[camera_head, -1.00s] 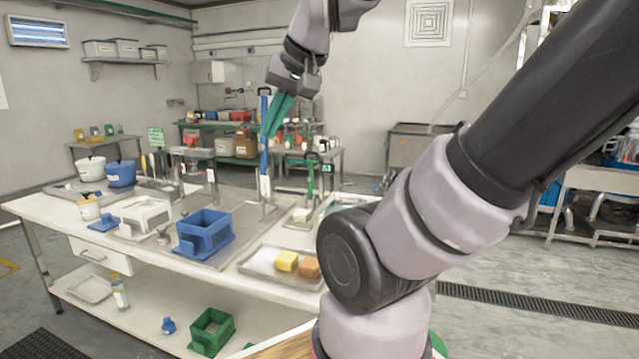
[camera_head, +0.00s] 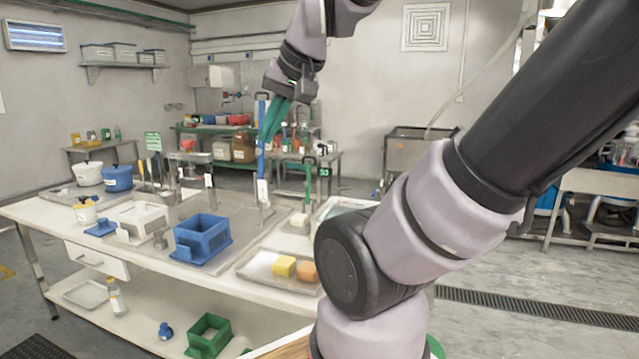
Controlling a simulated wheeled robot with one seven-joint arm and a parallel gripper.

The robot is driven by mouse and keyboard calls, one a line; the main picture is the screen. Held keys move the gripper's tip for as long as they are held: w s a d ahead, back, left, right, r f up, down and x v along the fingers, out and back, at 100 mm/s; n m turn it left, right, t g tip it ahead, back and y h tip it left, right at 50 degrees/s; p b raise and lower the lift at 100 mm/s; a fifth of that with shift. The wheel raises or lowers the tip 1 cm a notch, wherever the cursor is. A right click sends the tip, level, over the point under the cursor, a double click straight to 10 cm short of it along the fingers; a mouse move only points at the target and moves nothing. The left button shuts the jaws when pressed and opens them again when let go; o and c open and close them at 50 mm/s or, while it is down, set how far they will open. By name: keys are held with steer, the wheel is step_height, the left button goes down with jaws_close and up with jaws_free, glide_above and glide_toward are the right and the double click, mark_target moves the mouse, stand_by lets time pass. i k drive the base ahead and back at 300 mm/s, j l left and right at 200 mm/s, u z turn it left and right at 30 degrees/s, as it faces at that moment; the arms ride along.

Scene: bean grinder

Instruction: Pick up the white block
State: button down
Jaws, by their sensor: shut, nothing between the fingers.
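A small whitish block (camera_head: 299,219) sits on the white table (camera_head: 50,222), left of my large arm joint and behind the tray with the yellow block. My gripper (camera_head: 266,138) has green fingers that point down. It is shut and empty, high in the picture above and left of the whitish block, clear of the tabletop. A tall blue upright (camera_head: 262,165) stands close to the fingers in the picture; I cannot tell the depth between them.
A metal tray (camera_head: 250,270) holds a yellow block (camera_head: 284,266) and an orange block (camera_head: 308,271). A blue box (camera_head: 201,240) and a white box (camera_head: 143,217) stand to the left. A green-handled tool (camera_head: 309,180) rises beside the whitish block. My arm hides the table's right end.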

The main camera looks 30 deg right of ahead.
mark_target(300, 221)
steer(key=z, duration=0.35)
steer(key=i+j+z, duration=0.2)
steer(key=j+z, duration=0.2)
steer(key=i+j+z, duration=0.2)
steer(key=j+z, duration=0.15)
steer(key=i+j, duration=0.15)
steer(key=j, duration=0.25)
steer(key=i+j+z, duration=0.15)
steer(key=j, duration=0.3)
steer(key=i+j, duration=0.1)
steer(key=j, duration=0.3)
steer(key=i+j+z, duration=0.1)
steer(key=j, duration=0.35)
